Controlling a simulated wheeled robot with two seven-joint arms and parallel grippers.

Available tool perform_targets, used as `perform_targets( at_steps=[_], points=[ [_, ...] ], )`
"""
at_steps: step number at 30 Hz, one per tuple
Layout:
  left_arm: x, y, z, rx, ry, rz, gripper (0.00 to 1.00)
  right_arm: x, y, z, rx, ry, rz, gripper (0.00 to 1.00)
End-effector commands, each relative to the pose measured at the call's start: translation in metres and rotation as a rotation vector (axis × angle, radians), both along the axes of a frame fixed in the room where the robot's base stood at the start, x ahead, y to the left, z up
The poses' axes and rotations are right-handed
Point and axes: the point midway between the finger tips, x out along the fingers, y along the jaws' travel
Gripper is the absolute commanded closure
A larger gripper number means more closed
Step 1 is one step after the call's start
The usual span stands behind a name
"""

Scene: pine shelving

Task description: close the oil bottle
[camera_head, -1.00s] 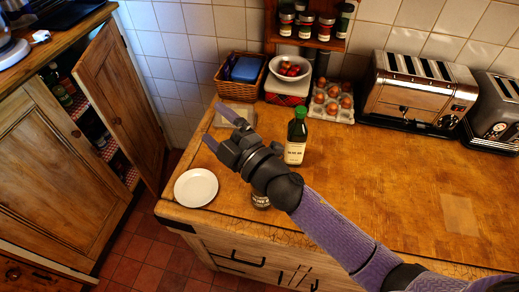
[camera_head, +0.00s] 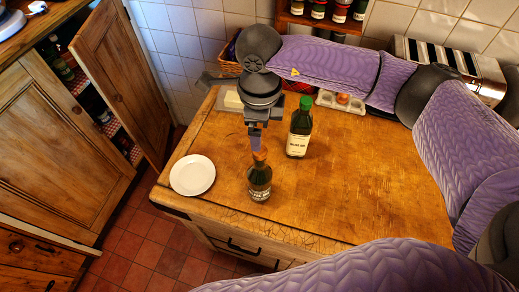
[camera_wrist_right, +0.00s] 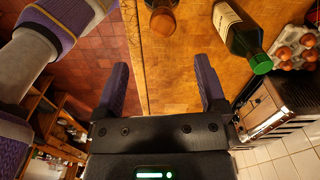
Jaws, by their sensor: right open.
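A dark bottle with a pale label (camera_head: 260,182) stands upright near the counter's front edge, with a brown, cork-like top (camera_head: 260,156). This brown top (camera_wrist_right: 163,20) also shows at the top of the right wrist view. A green-capped bottle (camera_head: 298,132), with a label that looks like "olive oil", stands upright behind and right of it; it shows in the right wrist view too (camera_wrist_right: 238,32). My right gripper (camera_head: 256,146) points down just above the dark bottle. Its fingers (camera_wrist_right: 162,85) are apart with nothing between them; contact with the brown top is unclear. My left gripper is out of view.
A white plate (camera_head: 192,175) lies left of the dark bottle. A pale block (camera_head: 233,98), an egg tray (camera_head: 340,102) and a toaster (camera_head: 450,62) are at the back. A cabinet door (camera_head: 120,85) stands open at left. The counter's middle is mostly clear.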

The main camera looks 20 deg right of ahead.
Motion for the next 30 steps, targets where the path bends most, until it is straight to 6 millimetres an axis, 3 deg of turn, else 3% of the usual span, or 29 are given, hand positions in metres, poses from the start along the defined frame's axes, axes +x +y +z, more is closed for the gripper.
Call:
perform_targets(
  at_steps=[7,19,27,30],
  points=[
    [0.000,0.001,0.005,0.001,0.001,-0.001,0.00,0.000,0.000,-0.037,0.000,0.003,0.000,0.08],
    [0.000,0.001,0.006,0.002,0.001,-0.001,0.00,0.000,0.000,-0.046,0.002,0.004,0.000,0.08],
    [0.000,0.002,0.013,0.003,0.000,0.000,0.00,0.003,-0.003,-0.088,0.002,0.004,-0.001,0.08],
    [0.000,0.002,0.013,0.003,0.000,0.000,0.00,0.003,-0.003,-0.095,0.002,0.002,0.001,0.08]
  ],
)
